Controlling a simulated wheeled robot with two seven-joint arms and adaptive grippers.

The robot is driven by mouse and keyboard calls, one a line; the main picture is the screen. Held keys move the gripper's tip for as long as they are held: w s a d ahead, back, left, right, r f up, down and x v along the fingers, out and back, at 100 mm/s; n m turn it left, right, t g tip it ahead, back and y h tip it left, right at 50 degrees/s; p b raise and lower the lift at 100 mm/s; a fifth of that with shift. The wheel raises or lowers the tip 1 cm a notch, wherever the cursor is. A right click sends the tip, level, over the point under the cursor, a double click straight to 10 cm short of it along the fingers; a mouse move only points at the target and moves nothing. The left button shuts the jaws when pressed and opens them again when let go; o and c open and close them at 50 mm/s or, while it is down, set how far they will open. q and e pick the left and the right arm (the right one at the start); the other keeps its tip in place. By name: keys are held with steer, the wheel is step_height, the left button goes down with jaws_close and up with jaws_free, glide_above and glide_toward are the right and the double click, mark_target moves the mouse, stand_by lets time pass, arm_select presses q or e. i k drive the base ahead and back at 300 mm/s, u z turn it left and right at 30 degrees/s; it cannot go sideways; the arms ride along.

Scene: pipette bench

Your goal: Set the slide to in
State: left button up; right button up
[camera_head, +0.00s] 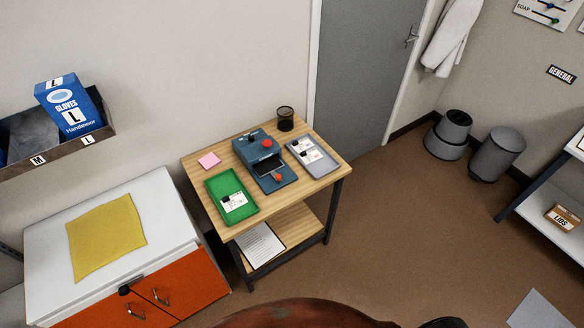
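A blue device (253,147) stands on the small wooden table in the middle of the view. It has a raised back block with a small red part (267,143) and a low front section. A red knob (277,177) sits on the flat front plate (283,184), apart from the back block. Neither of my grippers is in view.
A green tray (218,189) with cards lies left of the device and a grey tray (323,166) right of it. Floor (390,230) right of the table (197,168) is clear.

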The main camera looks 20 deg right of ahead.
mark_target(270, 165)
steer(key=i, duration=0.85)
steer(key=u, duration=0.35)
